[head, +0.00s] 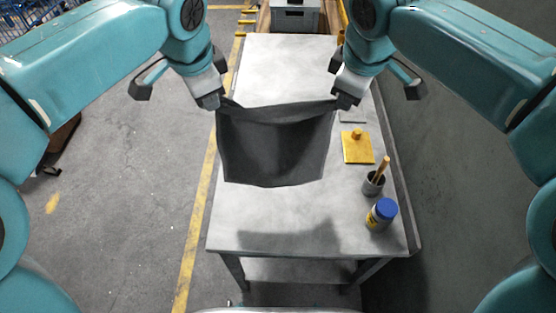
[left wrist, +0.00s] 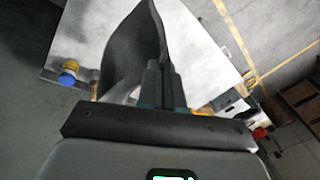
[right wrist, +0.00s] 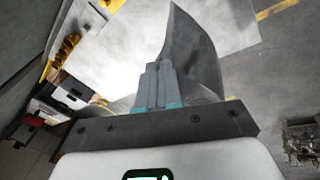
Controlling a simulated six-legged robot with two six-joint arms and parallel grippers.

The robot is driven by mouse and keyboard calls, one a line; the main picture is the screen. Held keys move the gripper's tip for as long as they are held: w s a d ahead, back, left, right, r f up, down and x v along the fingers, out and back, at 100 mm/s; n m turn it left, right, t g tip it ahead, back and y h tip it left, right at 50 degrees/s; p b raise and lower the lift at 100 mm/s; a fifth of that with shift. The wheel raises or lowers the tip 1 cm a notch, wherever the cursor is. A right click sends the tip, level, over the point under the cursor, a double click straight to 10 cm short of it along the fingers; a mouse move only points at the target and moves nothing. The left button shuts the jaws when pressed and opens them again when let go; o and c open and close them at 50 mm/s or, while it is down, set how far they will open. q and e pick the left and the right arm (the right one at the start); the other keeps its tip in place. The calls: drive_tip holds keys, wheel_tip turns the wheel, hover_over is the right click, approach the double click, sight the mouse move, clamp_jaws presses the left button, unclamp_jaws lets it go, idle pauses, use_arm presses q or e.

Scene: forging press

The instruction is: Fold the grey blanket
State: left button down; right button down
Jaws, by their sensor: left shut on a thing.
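The grey blanket (head: 275,150) hangs above the table, spread between my two grippers, with its top edge sagging slightly. My left gripper (head: 213,100) is shut on its upper left corner. My right gripper (head: 345,100) is at its upper right corner, shut on it. In the left wrist view the blanket (left wrist: 135,55) rises from between the closed fingers (left wrist: 163,85). In the right wrist view the blanket (right wrist: 190,55) stretches away from the closed fingers (right wrist: 157,85). The blanket's lower edge hangs free, and its shadow falls on the table near the front.
The grey table (head: 285,70) is clear behind and in front of the blanket. Along its right side are a yellow block with a knob (head: 357,147), a cup with a wooden-handled tool (head: 373,184) and a blue-lidded jar (head: 381,214). A grey bin (head: 295,18) stands beyond the far end.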

use_arm(q)
drive_tip(key=shift+w, duration=0.15)
use_arm(e)
drive_tip(key=shift+w, duration=0.15)
